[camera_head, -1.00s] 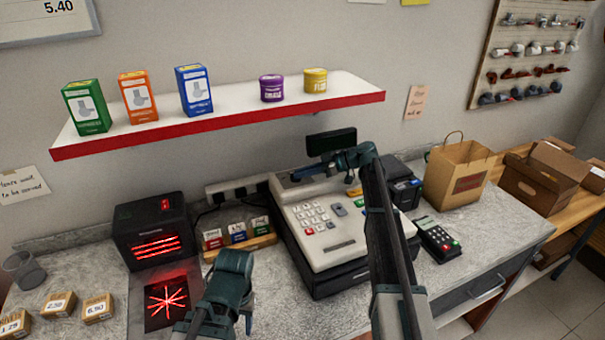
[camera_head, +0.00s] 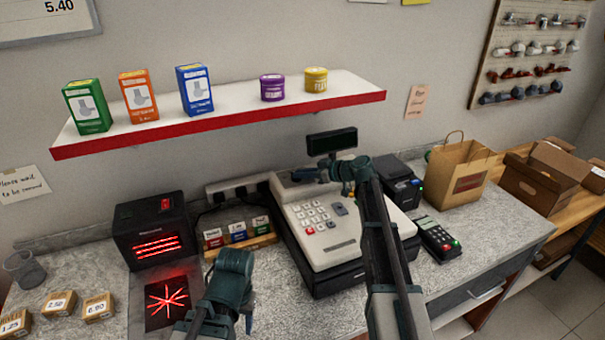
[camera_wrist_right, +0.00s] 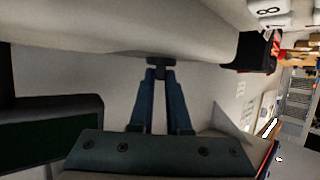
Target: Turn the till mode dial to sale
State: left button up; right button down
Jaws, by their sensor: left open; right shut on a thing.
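The cash till (camera_head: 300,198) stands on the counter, a pale sloped body with a keypad and a dark display on a post behind it. My right gripper (camera_head: 298,175) reaches over the till's upper back part. In the right wrist view, its blue fingers are shut on a small dark knob (camera_wrist_right: 160,64), the mode dial, at the edge of the till's pale casing (camera_wrist_right: 100,36). The dial's markings and pointer are hidden, so I cannot tell its setting. My left gripper (camera_head: 246,321) is open and empty over the counter, in front of the till.
A black scanner unit (camera_head: 153,232) with red lights and a rack of small cards (camera_head: 240,236) stand left of the till. A card terminal (camera_head: 437,238), a printer (camera_head: 398,182) and a paper bag (camera_head: 458,172) stand right. A shelf (camera_head: 225,118) hangs above.

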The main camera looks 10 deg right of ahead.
jog(key=m+t+h, duration=0.1)
jog(key=m+h, duration=0.1)
jog(key=s+m+t+h, duration=0.1)
jog(key=shift+a+m+t, duration=0.3)
jog(key=shift+a, duration=0.1)
jog(key=shift+w+a+m+t+h, duration=0.15)
jog(key=shift+m+t+h, duration=0.55)
jog(key=shift+m+h, duration=1.2)
jog(key=shift+h, duration=0.4)
jog(key=c, duration=0.9)
grip_release()
pick_arm(q)
notch_tip(320, 180, up, 5)
jog(key=p, duration=0.5)
jog(key=shift+r, duration=0.15)
pick_arm(e)
jog(key=v, duration=1.3)
jog(key=shift+s+r, duration=0.1)
jog(key=shift+s, duration=0.3)
